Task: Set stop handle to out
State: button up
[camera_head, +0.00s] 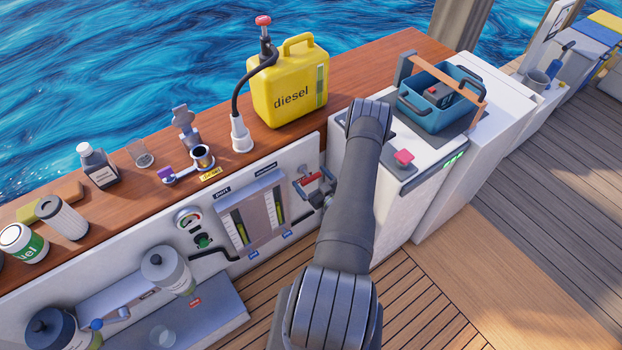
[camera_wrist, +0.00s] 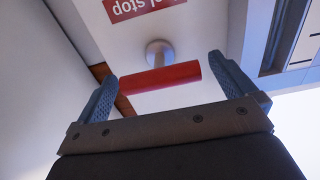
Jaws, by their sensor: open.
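The stop handle is a red bar on a round metal stem, fixed to the white panel. In the wrist view the red bar (camera_wrist: 160,78) lies crosswise between the two fingers of my gripper (camera_wrist: 160,80). The fingers are open, one near each end of the bar. A red label (camera_wrist: 140,8) with upside-down white text, partly cut off, reads "stop" on the panel beyond the stem. In the head view the red bar (camera_head: 309,179) shows at the panel's right end, beside my gripper (camera_head: 316,188), small and partly hidden by my arm.
Twin sight gauges (camera_head: 252,215) sit on the panel left of the handle. A yellow diesel can (camera_head: 290,90) stands on the wooden ledge above.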

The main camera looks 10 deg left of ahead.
jog(key=shift+w+a, duration=0.2)
jog(key=c, duration=1.1)
jog(key=shift+v, duration=2.5)
jog(key=o, duration=1.1)
jog(key=v, duration=1.7)
jog(key=shift+s+d, duration=0.15)
